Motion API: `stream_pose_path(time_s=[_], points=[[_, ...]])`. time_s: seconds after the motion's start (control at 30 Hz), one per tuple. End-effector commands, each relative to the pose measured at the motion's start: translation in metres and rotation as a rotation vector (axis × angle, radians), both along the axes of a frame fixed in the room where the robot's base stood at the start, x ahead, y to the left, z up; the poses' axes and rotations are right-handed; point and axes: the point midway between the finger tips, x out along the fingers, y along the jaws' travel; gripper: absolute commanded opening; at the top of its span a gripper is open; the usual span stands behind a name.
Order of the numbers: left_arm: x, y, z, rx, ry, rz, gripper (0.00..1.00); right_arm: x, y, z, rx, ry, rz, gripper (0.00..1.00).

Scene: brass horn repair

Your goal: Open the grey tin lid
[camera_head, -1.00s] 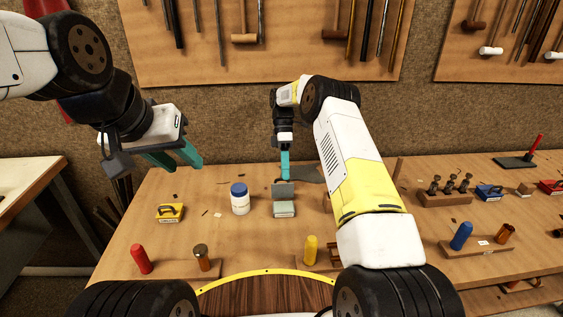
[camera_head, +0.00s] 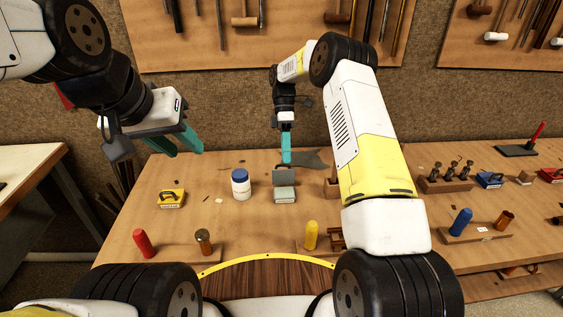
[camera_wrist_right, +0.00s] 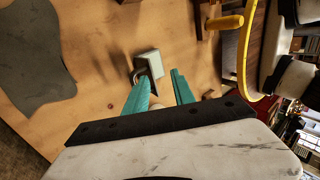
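The grey tin (camera_head: 284,195) sits on the workbench, in the middle of the head view. Its lid (camera_head: 286,176) stands raised at the back edge of the tin. In the right wrist view, the tin (camera_wrist_right: 149,63) lies just beyond my fingertips, and one finger partly covers the lid side. My right gripper (camera_head: 286,161) points down just behind and above the lid; its fingers (camera_wrist_right: 162,76) are apart with nothing visibly held. Whether a finger touches the lid cannot be told. My left gripper (camera_head: 182,146) is open and empty above the bench's left side.
A white jar with a blue cap (camera_head: 240,184) stands left of the tin. A yellow box (camera_head: 171,198) is further left. A flat grey sheet (camera_head: 308,160) lies behind the tin. A yellow peg (camera_head: 311,235) and red peg (camera_head: 143,243) stand in front.

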Motion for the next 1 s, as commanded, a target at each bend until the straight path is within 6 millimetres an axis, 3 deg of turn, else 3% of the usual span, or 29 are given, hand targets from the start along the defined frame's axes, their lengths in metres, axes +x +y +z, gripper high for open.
stream_pose_path(time_s=[0.6,0.8,1.0], points=[[0.0,0.0,0.0,0.0,0.0,0.0,0.36,-0.109,0.012,0.011,0.0,0.001,0.001,0.31],[0.0,0.0,0.0,0.0,0.0,0.0,0.36,-0.125,0.014,0.012,-0.001,0.0,-0.001,0.31],[0.0,0.0,0.0,0.0,0.0,0.0,0.36,-0.127,0.015,0.011,-0.001,0.0,-0.001,0.31]])
